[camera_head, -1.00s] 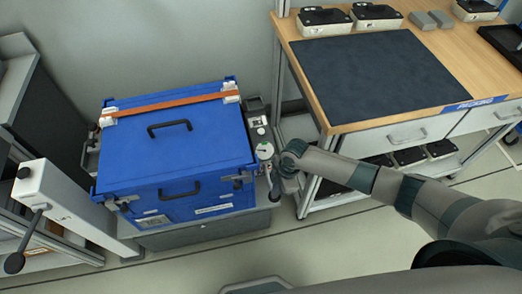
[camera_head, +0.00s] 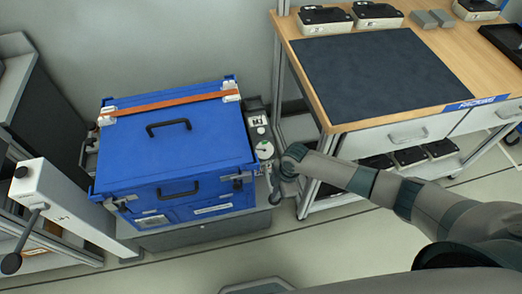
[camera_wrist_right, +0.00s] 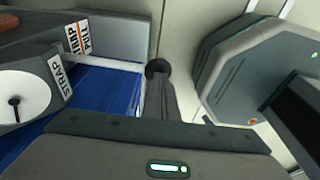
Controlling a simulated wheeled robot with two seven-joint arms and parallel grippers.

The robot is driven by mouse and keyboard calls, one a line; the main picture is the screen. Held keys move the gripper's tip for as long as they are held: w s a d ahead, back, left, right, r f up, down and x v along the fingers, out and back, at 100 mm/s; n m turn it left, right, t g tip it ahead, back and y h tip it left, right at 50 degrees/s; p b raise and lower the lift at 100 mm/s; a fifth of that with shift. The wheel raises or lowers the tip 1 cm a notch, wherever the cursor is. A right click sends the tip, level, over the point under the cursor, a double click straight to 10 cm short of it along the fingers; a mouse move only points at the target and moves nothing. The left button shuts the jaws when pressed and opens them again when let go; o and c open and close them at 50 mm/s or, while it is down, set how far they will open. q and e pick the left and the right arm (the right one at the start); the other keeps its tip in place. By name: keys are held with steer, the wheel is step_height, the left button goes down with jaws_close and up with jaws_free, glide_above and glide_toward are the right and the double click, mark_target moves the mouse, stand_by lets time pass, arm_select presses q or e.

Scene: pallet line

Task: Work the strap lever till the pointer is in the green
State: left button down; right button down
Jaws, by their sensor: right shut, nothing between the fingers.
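The strap gauge (camera_head: 264,150) is a small white dial on the unit at the right side of the blue crate (camera_head: 175,150). In the right wrist view its white face (camera_wrist_right: 22,92) shows a dark pointer beside a STRAP label; I see no green there and the reading is unclear. The lever (camera_wrist_right: 165,92), a dark bar with a round knob, stands just ahead of my right gripper's body in that view. My right gripper (camera_head: 275,190) is shut and empty beside the unit, below the dial; whether it touches the lever is unclear. My left gripper is out of view.
An orange strap (camera_head: 170,103) runs across the crate's lid. A packing bench (camera_head: 395,125) with a dark mat stands to the right. A grey post with a knobbed handle (camera_head: 40,215) stands at the left. Open floor lies in front.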

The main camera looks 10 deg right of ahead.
steer(key=shift+s+f, duration=0.1)
steer(key=shift+f, duration=0.35)
